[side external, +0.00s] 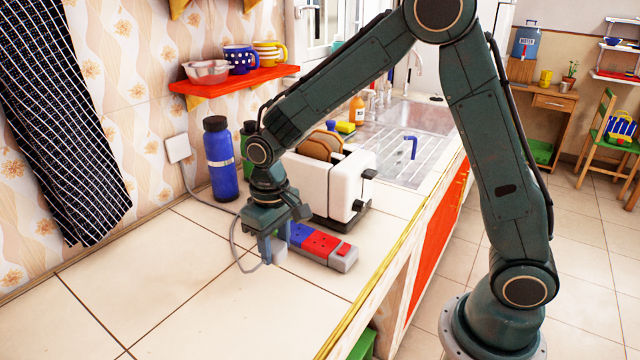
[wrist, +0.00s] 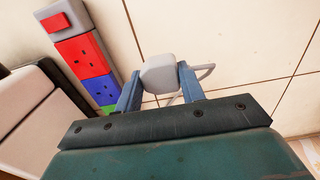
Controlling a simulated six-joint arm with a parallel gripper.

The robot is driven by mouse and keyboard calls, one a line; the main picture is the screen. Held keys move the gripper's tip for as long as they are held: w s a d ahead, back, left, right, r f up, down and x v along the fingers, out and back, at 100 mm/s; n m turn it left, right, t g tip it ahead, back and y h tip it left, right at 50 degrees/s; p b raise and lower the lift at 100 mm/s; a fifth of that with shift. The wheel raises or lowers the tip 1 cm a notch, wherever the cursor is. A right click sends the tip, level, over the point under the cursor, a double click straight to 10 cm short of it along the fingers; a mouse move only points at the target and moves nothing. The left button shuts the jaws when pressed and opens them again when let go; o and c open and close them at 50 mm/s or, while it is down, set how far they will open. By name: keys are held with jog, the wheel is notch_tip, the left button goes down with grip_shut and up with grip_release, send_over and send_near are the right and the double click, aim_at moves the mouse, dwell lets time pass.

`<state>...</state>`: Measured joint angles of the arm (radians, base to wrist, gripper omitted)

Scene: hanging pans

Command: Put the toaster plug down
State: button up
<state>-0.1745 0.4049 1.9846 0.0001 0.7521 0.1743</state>
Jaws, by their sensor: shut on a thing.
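My gripper (side external: 268,245) is over the tiled counter, just left of the power strip. In the wrist view my gripper (wrist: 160,88) has its two blue fingers shut on the white toaster plug (wrist: 159,73). The plug (side external: 281,250) also shows low between the fingers in the side view, and a grey cable (side external: 236,255) loops from it. I cannot tell whether the plug touches the counter. The white toaster (side external: 325,185) with bread in its slots stands behind the strip. The power strip (side external: 320,245) has blue and red sockets; the wrist view also shows a green one.
A blue bottle (side external: 221,165) and a green bottle (side external: 248,150) stand by the wall near a wall socket (side external: 178,149). A red shelf (side external: 240,82) holds cups above. The counter (side external: 170,290) in front and to the left is clear. A sink (side external: 415,118) lies behind.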

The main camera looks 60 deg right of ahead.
aim_at(277, 262)
jog(key=shift+f, duration=2.4)
jog(key=shift+f, duration=0.6)
jog(key=o, duration=1.3)
jog(key=shift+r, duration=0.1)
notch_tip(277, 262, up, 12)
jog(key=shift+f, duration=0.25)
jog(key=shift+r, duration=0.8)
jog(key=shift+s, duration=0.1)
